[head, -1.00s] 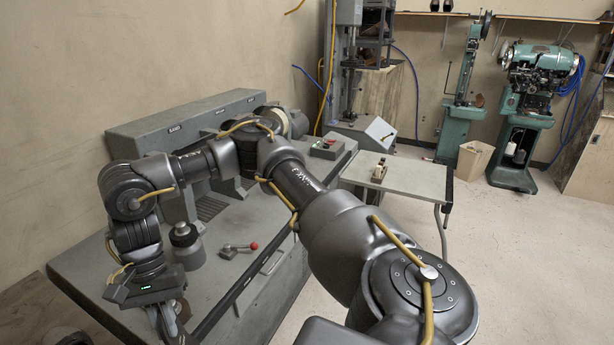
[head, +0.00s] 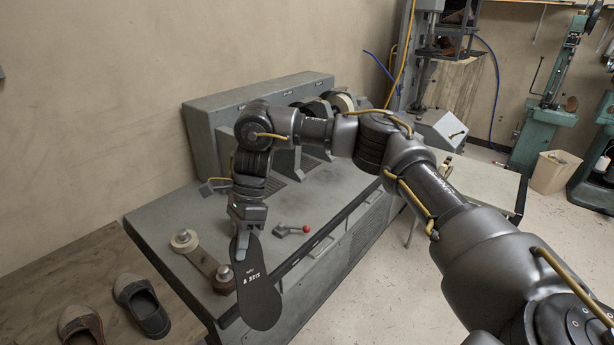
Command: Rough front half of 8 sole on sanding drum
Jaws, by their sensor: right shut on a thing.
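A dark sole (head: 260,292) with white lettering hangs from my right gripper (head: 244,236), which is shut on its upper end. The sole hangs nearly upright at the front left edge of the grey machine bench. The sanding drums (head: 343,103) sit in a row at the back of the bench, partly hidden behind my right arm. I cannot tell which of them bears the abrasive. My left gripper is not in view.
A pair of shoes (head: 140,305) lies at lower left. A small table (head: 490,185) stands at right.

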